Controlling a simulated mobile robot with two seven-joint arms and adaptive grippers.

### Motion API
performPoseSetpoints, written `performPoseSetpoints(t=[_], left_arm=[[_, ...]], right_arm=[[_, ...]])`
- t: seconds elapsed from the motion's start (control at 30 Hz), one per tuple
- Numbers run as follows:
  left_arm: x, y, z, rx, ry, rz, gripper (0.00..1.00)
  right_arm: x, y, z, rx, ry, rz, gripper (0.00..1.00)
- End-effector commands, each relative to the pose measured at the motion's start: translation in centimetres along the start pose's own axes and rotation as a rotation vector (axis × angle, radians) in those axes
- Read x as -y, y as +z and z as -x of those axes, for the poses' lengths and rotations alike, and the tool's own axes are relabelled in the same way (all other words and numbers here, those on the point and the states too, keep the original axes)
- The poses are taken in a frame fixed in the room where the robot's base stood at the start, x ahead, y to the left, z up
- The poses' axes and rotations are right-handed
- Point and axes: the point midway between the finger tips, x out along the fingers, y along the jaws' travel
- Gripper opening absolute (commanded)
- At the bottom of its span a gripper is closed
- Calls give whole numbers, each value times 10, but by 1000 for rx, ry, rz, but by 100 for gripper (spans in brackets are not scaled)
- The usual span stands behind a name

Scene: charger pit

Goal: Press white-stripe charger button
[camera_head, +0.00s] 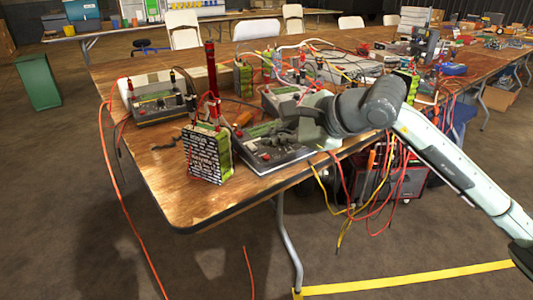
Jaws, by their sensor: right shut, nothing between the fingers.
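My right gripper (272,139) reaches in from the right over a grey charger (262,163) near the front table edge. Its fingers are shut and empty, low over the charger's panel; I cannot tell whether they touch a button. The gripper and wrist hide much of this charger. A battery (208,153) with black and white stripes and green sides stands upright just left of the charger. A second grey charger (159,108) with knobs and a display sits further left, and a third (286,101) lies behind my gripper. My left gripper is out of view.
The wooden table (190,205) is crowded with loose red, black and yellow cables. A tall red bottle-like object (210,70) stands behind the striped battery. More batteries and equipment crowd the right. The front left table corner is bare. Cables hang over the front edge.

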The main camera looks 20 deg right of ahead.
Motion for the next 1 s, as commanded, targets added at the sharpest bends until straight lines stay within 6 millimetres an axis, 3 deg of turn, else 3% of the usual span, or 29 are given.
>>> performPoseSetpoints(t=[0.3, 1.0], left_arm=[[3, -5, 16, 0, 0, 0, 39], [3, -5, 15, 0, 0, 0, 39]], right_arm=[[17, 17, 22, 1, -1, 1, 0], [17, 17, 23, 0, -1, 1, 0]])
